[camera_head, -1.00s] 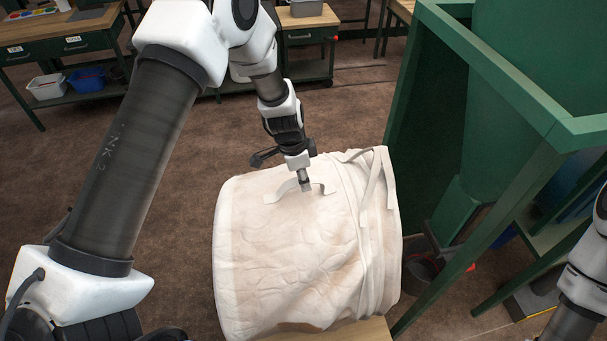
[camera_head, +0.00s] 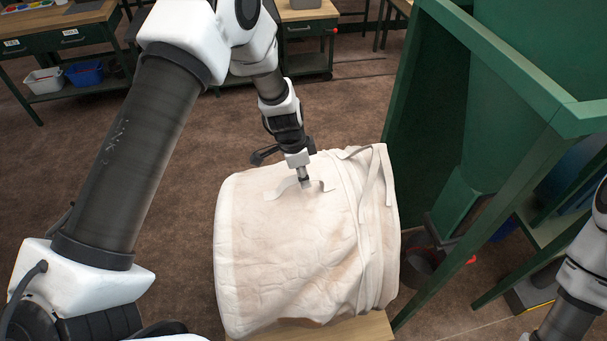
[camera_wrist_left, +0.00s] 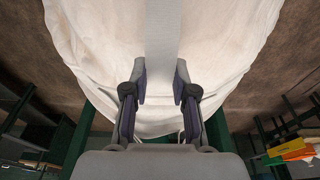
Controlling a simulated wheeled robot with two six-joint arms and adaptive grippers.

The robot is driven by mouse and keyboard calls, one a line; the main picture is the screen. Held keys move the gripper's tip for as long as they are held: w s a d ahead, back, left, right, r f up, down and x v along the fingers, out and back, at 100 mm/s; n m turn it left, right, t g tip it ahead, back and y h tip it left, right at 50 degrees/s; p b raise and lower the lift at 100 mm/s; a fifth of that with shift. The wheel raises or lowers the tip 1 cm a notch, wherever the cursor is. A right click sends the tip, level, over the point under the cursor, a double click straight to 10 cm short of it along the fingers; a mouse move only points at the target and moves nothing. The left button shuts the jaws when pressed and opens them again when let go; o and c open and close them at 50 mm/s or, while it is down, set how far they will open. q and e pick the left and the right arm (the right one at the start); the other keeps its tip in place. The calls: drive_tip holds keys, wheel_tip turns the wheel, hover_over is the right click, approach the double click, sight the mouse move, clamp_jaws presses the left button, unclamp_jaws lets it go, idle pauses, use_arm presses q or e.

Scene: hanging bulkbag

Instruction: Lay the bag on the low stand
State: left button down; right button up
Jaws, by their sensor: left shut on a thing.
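The bag (camera_head: 300,250) is a large cream fabric bulk bag, lying on its side in the middle of the head view. My left gripper (camera_head: 305,186) is at its upper side, shut on a flat strap (camera_head: 283,190) of the bag. In the left wrist view the pale strap (camera_wrist_left: 162,40) runs between the two fingers (camera_wrist_left: 160,88), with the bag behind. The low stand (camera_head: 350,331) shows as a light wooden top under the bag's near end; the bag hides most of it. Whether the bag's full weight rests on it, I cannot tell. My right gripper is out of view.
A green steel frame (camera_head: 500,60) with a green hopper stands close at the right of the bag. A dark bucket (camera_head: 422,268) is on the floor beside it. Workbenches (camera_head: 60,40) stand at the back. The brown floor left of the bag is clear.

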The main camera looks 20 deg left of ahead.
use_arm(q)
drive_tip(key=c, duration=0.9)
unclamp_jaws()
drive_tip(key=shift+s, duration=0.1)
drive_tip(key=shift+o, duration=0.3)
drive_tip(key=shift+f, duration=0.15)
